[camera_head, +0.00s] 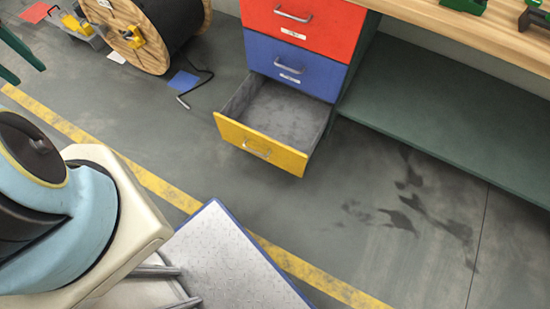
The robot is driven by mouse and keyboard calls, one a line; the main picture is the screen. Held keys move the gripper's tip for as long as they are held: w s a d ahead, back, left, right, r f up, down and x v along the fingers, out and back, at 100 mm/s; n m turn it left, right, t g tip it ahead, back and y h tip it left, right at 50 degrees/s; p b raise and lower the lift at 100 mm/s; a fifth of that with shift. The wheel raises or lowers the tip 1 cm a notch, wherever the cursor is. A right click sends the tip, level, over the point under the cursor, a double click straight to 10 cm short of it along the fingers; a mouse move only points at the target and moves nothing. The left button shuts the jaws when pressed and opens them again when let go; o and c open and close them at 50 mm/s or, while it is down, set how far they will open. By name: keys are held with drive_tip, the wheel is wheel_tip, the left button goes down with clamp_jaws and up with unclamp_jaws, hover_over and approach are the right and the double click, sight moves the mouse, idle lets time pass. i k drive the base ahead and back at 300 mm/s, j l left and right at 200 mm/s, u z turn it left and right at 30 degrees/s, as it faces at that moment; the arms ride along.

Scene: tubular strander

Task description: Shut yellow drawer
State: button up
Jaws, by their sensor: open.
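The yellow drawer (262,148) is the lowest drawer of a cabinet. It is pulled out well beyond the drawers above, and its grey inside shows empty. Its front has a metal handle (256,151). My gripper (174,287) is at the lower left, with its two grey fingers apart and nothing seen between them. It is well apart from the drawer, to the lower left of it in the picture. The lower finger is partly cut off by the frame edge.
A red drawer (302,22) and a blue drawer (295,68) above are shut. A metal plate with blue edges (232,262) lies below my gripper. A cable reel (150,35) stands upper left, a workbench (475,35) upper right. Floor before the drawer is clear.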

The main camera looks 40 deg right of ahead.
sight(280, 124)
drive_tip(key=k+j+z, duration=0.1)
drive_tip(key=k+j, duration=0.2)
drive_tip(key=k, duration=0.2)
drive_tip(key=k+j+z, duration=0.15)
drive_tip(key=k, duration=0.35)
drive_tip(key=k+j+z, duration=0.1)
drive_tip(key=k+j, duration=0.25)
drive_tip(key=k, duration=0.15)
drive_tip(key=k+j+z, duration=0.1)
drive_tip(key=k, duration=0.4)
drive_tip(key=z, duration=0.95)
drive_tip(key=u, duration=0.5)
drive_tip(key=i+l+u, duration=0.25)
drive_tip(key=u, duration=0.25)
drive_tip(key=i+l+u, duration=0.15)
drive_tip(key=l+u, duration=0.3)
drive_tip(key=i+l, duration=0.15)
drive_tip(key=l, duration=0.25)
drive_tip(key=i+l+u, duration=0.15)
drive_tip(key=l, duration=0.65)
drive_tip(key=i+u, duration=0.05)
drive_tip(key=i, duration=0.05)
